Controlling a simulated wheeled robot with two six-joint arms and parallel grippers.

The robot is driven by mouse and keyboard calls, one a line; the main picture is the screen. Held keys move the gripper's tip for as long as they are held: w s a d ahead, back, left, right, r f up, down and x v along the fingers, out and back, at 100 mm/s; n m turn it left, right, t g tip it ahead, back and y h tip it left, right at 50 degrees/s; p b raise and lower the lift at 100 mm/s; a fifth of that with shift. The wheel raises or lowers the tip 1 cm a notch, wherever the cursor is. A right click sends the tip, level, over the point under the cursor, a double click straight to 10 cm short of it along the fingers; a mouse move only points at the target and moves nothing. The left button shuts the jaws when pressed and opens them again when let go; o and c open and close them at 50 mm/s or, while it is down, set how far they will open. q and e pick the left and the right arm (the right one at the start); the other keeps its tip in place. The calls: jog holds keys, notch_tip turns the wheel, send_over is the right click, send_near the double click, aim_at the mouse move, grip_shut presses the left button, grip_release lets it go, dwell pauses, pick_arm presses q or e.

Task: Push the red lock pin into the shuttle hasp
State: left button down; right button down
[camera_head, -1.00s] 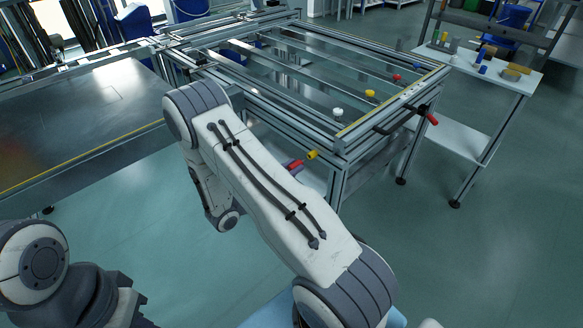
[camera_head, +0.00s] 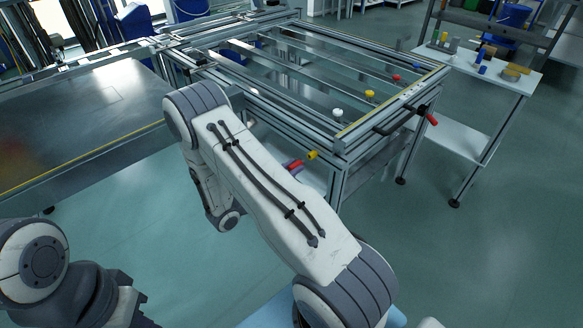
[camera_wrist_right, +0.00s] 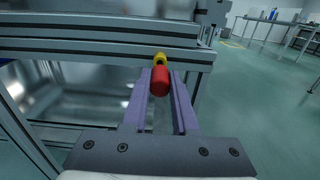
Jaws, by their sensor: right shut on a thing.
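The red lock pin (camera_wrist_right: 160,84) sits between the two purple fingers of my right gripper (camera_wrist_right: 161,76), which is shut on it. A yellow collar (camera_wrist_right: 160,59) shows straight beyond the pin's far end, against the frame's rail. I cannot tell whether the pin has entered it or only meets it. In the head view the red pin (camera_head: 295,164) and yellow collar (camera_head: 312,155) show at the near side of the panel fixture, just past my right forearm, which hides most of that gripper. The shuttle hasp is not clearly distinguishable otherwise. My left gripper's fingers are not in view.
The aluminium panel fixture (camera_head: 343,156) carries white, yellow and red knobs. A second red-ended handle (camera_head: 432,119) sticks out at its right corner. A small white table (camera_head: 512,78) with blocks stands at the right. A metal table (camera_head: 80,120) is at the left. Floor between is clear.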

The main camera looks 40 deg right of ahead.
aim_at(300, 163)
jog(key=shift+w+d, duration=0.1)
jog(key=shift+d, duration=1.55)
jog(key=c, duration=0.6)
grip_release()
jog(key=a+p, duration=0.2)
jog(key=a, duration=0.8)
jog(key=shift+s+a, duration=0.2)
jog(key=shift+s, duration=0.2)
jog(key=shift+r, duration=0.1)
